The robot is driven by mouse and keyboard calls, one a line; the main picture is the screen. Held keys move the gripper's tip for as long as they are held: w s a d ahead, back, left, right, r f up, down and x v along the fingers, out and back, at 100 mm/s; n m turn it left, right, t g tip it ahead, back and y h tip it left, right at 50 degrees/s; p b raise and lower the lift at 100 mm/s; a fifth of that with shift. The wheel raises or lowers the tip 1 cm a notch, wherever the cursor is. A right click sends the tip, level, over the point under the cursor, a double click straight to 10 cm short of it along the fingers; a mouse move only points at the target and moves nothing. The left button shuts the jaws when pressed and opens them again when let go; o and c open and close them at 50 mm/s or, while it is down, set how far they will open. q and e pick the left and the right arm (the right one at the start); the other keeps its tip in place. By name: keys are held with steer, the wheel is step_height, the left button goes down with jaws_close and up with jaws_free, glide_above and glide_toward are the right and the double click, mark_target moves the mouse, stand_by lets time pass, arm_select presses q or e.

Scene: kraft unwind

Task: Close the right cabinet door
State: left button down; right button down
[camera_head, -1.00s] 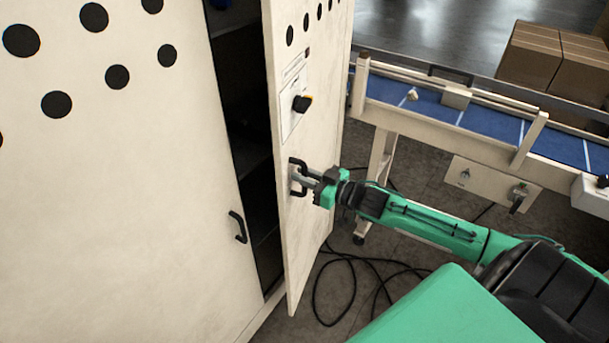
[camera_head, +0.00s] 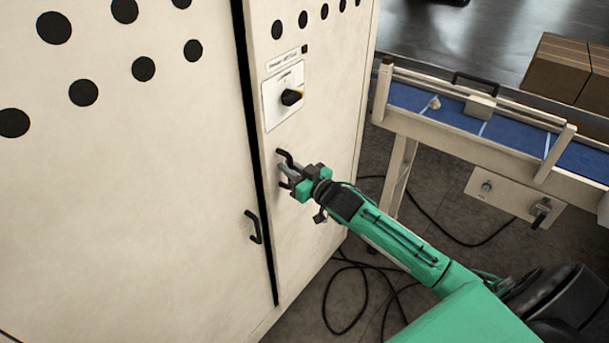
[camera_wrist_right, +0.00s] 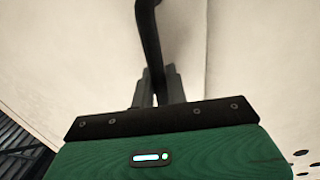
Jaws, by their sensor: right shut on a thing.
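The right cabinet door (camera_head: 318,95) is cream, with black round holes along its top and a rotary switch (camera_head: 291,97) on a white plate. It stands almost flush, with a narrow dark gap between its left edge and the left cabinet door (camera_head: 130,200). My right gripper (camera_head: 287,174) is shut on the right door's black handle (camera_head: 284,155). In the right wrist view, the handle (camera_wrist_right: 150,40) runs down between the fingers (camera_wrist_right: 158,88). The left door's black handle (camera_head: 252,227) is free. My left gripper is not in view.
A conveyor (camera_head: 455,115) with a blue belt and cream frame stands right of the cabinet. Cardboard boxes (camera_head: 562,68) lie behind it. Black cables (camera_head: 350,290) loop on the dark floor beside the cabinet, under my right arm.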

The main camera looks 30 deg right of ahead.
mark_target(278, 162)
steer(key=shift+m+h, duration=0.5)
steer(key=shift+h, duration=0.1)
steer(key=w, duration=0.1)
steer(key=w+a, duration=0.1)
steer(key=w+a+b, duration=0.1)
steer(key=w, duration=0.1)
steer(key=shift+r, duration=0.25)
steer(key=c, duration=1.6)
jaws_free()
steer(key=shift+o, duration=0.5)
steer(key=shift+w, duration=0.15)
steer(key=shift+a+f, duration=0.1)
steer(key=shift+f, duration=0.15)
